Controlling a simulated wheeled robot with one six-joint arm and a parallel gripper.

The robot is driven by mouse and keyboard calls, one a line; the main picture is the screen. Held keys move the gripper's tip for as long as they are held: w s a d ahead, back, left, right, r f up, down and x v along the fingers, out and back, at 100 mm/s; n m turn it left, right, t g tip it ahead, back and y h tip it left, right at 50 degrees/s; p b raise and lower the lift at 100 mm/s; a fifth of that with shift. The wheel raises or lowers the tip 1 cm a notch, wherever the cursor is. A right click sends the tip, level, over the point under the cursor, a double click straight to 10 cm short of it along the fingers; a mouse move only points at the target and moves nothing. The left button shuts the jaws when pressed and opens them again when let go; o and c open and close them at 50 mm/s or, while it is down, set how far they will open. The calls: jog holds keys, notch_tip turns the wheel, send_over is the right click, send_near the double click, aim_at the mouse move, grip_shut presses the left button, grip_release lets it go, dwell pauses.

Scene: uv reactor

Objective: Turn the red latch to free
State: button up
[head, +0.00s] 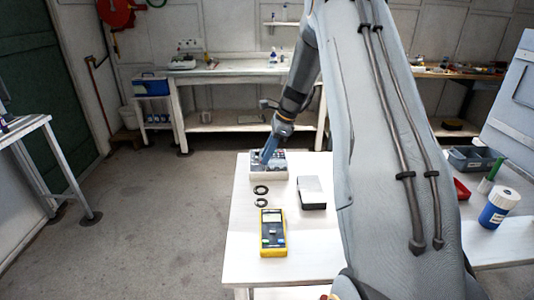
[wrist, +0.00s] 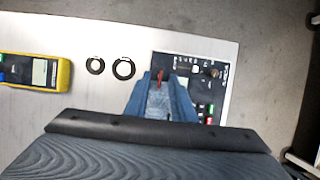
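The red latch (wrist: 160,77) is a small narrow red piece on the dark-faced control box (wrist: 190,68). In the wrist view it shows between the tips of my gripper (wrist: 160,76). The two blue fingers stand apart, with a gap on both sides of the latch, so my gripper looks open around or just above it. In the head view my gripper (head: 266,155) points down over the box (head: 270,174) at the table's far end, and the latch cannot be made out there.
The white table (head: 240,235) also holds a yellow multimeter (head: 272,246), two black rings (head: 260,190) and a grey-and-black box (head: 312,190). A blue-and-white jar (head: 498,208) and a grey bin (head: 474,158) stand at the right. The floor to the left is clear.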

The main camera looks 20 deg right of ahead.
jog(key=shift+f, duration=0.1)
grip_shut()
